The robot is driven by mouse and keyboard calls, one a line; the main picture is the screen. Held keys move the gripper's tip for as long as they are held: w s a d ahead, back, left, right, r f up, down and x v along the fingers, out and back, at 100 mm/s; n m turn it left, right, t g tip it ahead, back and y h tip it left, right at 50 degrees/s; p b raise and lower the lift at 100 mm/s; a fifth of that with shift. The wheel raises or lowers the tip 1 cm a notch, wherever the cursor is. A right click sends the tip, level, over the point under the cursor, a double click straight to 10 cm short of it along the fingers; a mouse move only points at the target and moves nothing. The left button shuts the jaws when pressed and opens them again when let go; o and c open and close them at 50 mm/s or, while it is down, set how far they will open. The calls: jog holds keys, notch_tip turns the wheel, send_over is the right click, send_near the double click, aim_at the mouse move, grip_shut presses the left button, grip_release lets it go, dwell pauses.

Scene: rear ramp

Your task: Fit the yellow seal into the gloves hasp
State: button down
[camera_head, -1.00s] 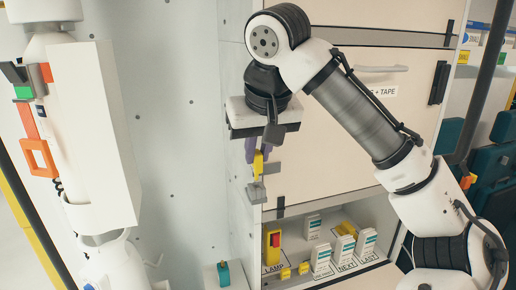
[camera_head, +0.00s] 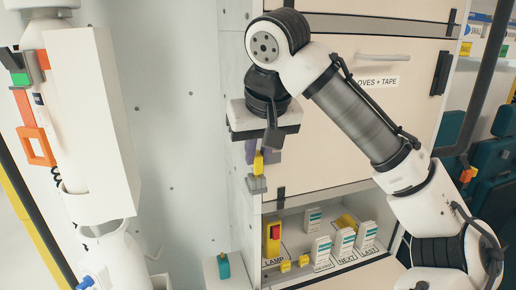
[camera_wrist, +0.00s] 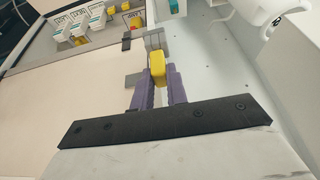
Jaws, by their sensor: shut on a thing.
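My gripper (camera_head: 257,152) is shut on the yellow seal (camera_head: 258,164), with its purple fingers pointing down. In the wrist view the yellow seal (camera_wrist: 158,66) sits between the two purple fingertips (camera_wrist: 159,82). The grey gloves hasp (camera_head: 256,184) is at the left edge of the cream door labelled gloves and tape. It lies just below the seal in the head view. In the wrist view the hasp (camera_wrist: 154,39) shows just beyond the seal's far end. The seal overlaps it in view, so I cannot tell whether they touch or how far the seal is in.
The door label (camera_head: 374,82) is partly hidden by my arm. Below the door, an open shelf (camera_head: 330,273) holds a yellow lamp (camera_head: 273,238), white boxes (camera_head: 343,243) and small yellow pieces (camera_head: 303,261). A pale wall (camera_head: 185,150) stands left of the hasp.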

jog(key=shift+f, duration=0.35)
jog(key=c, duration=1.3)
grip_release()
jog(key=shift+r, duration=0.1)
jog(key=b+v, duration=0.1)
jog(key=v, duration=1.2)
jog(key=shift+s+r, duration=0.2)
jog(key=shift+r, duration=0.15)
